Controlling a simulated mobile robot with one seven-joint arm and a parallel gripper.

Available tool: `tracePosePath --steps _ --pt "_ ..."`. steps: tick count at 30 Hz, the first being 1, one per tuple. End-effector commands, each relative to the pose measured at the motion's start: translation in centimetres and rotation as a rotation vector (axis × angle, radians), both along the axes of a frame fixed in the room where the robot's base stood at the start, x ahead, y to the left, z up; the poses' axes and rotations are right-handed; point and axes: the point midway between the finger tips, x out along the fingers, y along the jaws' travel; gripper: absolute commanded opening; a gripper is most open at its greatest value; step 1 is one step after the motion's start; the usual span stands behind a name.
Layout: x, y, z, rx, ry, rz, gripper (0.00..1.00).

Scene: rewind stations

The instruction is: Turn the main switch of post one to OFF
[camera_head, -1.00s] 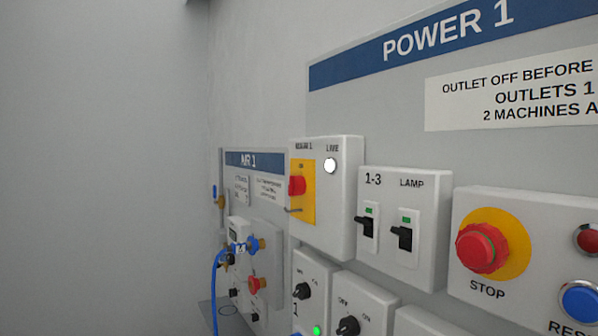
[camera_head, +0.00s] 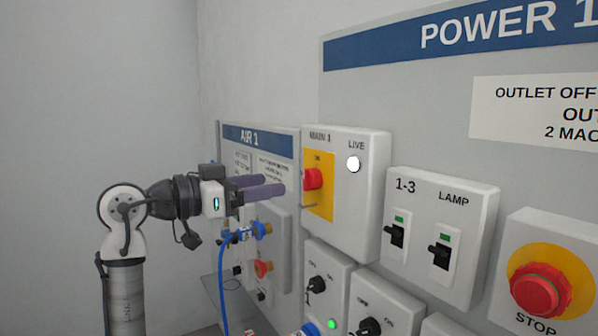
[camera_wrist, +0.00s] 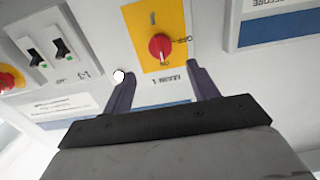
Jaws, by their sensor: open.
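The main switch of post one is a red knob (camera_head: 313,179) on a yellow plate (camera_head: 324,200), on a white box (camera_head: 360,215) labelled MAIN 1. A white round LIVE lamp (camera_head: 353,164) is beside it. In the wrist view, upside down, the red knob (camera_wrist: 161,47) points toward the ON mark. My gripper (camera_head: 275,187) is open and empty, left of the knob in the head view. In the wrist view its two dark fingers (camera_wrist: 158,78) stand apart below the knob, with the knob between their lines. They appear not to touch it.
Right of the switch box is a box with two breakers (camera_head: 418,247), then a red STOP button (camera_head: 542,290). Below are rotary switches (camera_head: 318,284). The AIR 1 panel (camera_head: 258,142) with a blue hose (camera_head: 222,280) is behind my gripper.

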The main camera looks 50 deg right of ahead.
Motion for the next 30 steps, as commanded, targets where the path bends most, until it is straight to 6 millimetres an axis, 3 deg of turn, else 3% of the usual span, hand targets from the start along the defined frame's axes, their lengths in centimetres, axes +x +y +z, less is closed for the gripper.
tracePosePath --steps 6,12,25,30 --pt "-1.4 -4.5 0.4 0.001 0.002 -0.001 0.59" --pt "-2.2 -7.1 0.2 -0.001 0.003 0.001 0.59" --pt "-2.5 -8.1 0.0 -0.002 0.001 0.003 0.59" --pt "-2.5 -8.1 0.0 -0.002 0.001 0.003 0.38"
